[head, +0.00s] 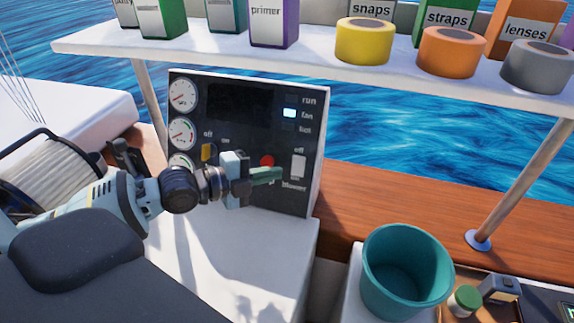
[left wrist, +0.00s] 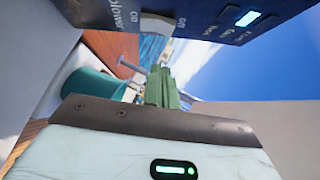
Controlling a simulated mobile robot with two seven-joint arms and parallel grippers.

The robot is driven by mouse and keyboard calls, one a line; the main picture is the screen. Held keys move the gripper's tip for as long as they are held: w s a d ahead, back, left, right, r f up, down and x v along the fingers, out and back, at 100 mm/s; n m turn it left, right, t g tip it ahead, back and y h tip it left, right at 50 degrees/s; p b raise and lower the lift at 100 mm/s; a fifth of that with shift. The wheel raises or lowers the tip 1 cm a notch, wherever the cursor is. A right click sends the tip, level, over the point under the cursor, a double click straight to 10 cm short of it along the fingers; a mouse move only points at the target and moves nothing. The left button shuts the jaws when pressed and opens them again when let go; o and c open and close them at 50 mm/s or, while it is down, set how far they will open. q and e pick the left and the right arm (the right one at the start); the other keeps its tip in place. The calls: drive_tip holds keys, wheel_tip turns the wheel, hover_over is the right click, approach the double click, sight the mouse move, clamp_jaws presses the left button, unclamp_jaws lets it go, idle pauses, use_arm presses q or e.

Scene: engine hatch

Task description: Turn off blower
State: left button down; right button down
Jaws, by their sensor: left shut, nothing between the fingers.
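The dark control panel (head: 240,180) stands upright on a white surface. Its white blower switch (head: 298,166) sits at the lower right, with "off" above it and "blower" below. In the left wrist view the panel (left wrist: 210,22) is at the top, with the pale switch (left wrist: 158,25) at its lower edge. My left gripper (head: 278,174) is shut and empty, its green fingers in front of the panel, just left of the switch in the head view. In the left wrist view the fingertips (left wrist: 160,72) appear below the switch; contact cannot be told. My right gripper is not in view.
The panel also has a red button (head: 267,161), a yellow switch (head: 208,152) and a lit "fan" indicator (head: 290,113). A shelf (head: 300,62) with boxes and tape rolls hangs above. A teal bucket (head: 408,272) stands at the lower right.

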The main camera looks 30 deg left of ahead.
sight(302, 162)
use_arm(q)
drive_tip(key=shift+w+d+f+b, duration=0.15)
drive_tip(key=shift+w+f, duration=0.15)
drive_tip(key=shift+w, duration=0.7)
drive_tip(key=shift+w+d+f+b, duration=0.1)
drive_tip(key=shift+w+f, duration=0.15)
drive_tip(key=shift+w, duration=0.8)
drive_tip(key=shift+w+d+f+b, duration=0.15)
drive_tip(key=shift+w+f, duration=0.15)
drive_tip(key=shift+w, duration=0.7)
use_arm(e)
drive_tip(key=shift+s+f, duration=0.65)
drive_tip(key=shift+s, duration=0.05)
use_arm(q)
drive_tip(key=shift+a, duration=0.1)
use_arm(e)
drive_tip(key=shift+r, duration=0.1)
